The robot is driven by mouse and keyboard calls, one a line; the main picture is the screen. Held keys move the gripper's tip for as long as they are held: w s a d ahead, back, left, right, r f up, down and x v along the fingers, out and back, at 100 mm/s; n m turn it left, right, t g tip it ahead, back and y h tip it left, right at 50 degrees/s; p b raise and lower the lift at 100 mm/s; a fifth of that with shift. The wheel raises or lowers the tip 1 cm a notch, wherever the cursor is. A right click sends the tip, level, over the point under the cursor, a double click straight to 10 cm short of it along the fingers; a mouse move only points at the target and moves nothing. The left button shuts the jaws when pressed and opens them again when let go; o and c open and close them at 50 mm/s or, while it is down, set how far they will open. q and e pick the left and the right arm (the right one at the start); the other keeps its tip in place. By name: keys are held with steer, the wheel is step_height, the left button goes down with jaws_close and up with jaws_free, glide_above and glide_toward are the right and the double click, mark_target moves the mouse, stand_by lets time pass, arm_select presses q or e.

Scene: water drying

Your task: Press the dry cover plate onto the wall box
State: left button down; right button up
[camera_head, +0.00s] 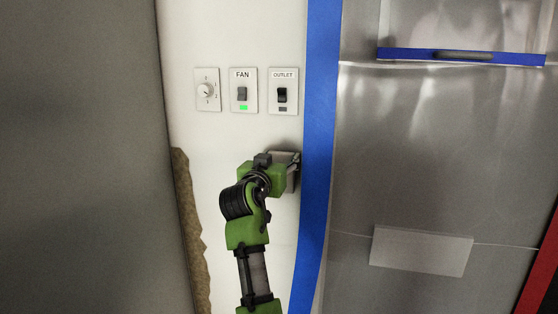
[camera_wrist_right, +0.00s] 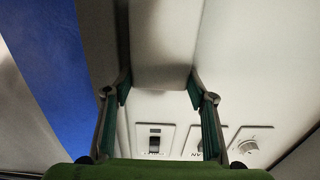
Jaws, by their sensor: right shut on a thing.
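My right gripper (camera_head: 290,176) is at the white wall, below the outlet switch and beside the blue strip. It is shut on the pale cover plate (camera_head: 282,157), which is mostly hidden by the gripper in the head view. In the right wrist view the two fingers (camera_wrist_right: 160,92) hold the cover plate (camera_wrist_right: 163,55) by its opposite sides. The plate is close to the wall, but I cannot tell whether it touches. The wall box cannot be made out; the plate and gripper cover that spot. My left gripper is not in view.
A dial (camera_head: 207,90), a FAN switch (camera_head: 243,92) with a green light and an OUTLET switch (camera_head: 283,93) sit above my gripper. A blue strip (camera_head: 318,150) runs close on the right. A ragged brown patch (camera_head: 186,205) marks the wall's left edge.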

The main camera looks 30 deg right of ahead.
steer(key=shift+w+d+r, duration=0.1)
steer(key=shift+w+d, duration=0.15)
steer(key=shift+d, duration=0.1)
stand_by(0.5)
steer(key=o, duration=1.3)
steer(key=shift+w, duration=0.1)
